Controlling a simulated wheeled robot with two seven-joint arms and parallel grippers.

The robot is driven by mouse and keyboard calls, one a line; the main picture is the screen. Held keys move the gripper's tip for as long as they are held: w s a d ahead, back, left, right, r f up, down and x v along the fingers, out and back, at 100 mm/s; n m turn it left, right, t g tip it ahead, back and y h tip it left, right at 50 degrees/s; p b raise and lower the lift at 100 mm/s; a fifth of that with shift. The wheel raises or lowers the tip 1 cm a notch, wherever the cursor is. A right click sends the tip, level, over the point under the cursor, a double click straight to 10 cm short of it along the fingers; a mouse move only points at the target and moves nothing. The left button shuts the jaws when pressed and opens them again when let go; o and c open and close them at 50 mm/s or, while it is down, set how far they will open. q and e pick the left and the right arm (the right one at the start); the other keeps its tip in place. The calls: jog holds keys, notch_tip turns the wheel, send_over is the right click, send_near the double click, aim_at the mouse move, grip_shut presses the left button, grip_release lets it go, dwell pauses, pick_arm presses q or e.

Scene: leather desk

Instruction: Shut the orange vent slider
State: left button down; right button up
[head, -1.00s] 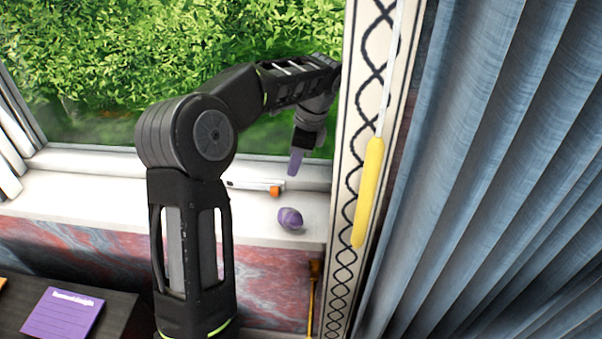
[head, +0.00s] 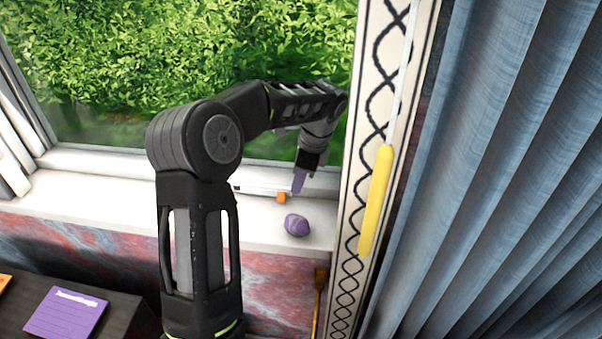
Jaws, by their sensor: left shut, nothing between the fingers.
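The orange vent slider (head: 282,197) is a small orange block on a pale strip at the base of the window frame, just above the sill. The strip (head: 262,190) runs to the left of it, partly behind my arm. My left gripper (head: 298,183) points down with its purple-grey fingers shut and empty. Its tips are just to the right of the orange slider in the picture. I cannot tell whether they touch it. My right gripper is out of view.
A purple stone-like object (head: 297,225) lies on the white sill (head: 80,205) below the gripper. A patterned band with a yellow handle (head: 376,200) and a blue curtain (head: 490,170) close off the right. A purple booklet (head: 65,313) lies at lower left.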

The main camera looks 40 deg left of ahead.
aim_at(265, 201)
pick_arm(q)
jog(key=shift+p+x, duration=0.3)
jog(key=shift+x, duration=1.95)
jog(key=s+a, duration=0.1)
jog(key=a, duration=0.1)
jog(key=s+a, duration=0.2)
jog(key=a, duration=0.1)
jog(key=shift+s+a, duration=0.1)
jog(key=shift+a, duration=0.3)
jog(key=shift+r, duration=0.1)
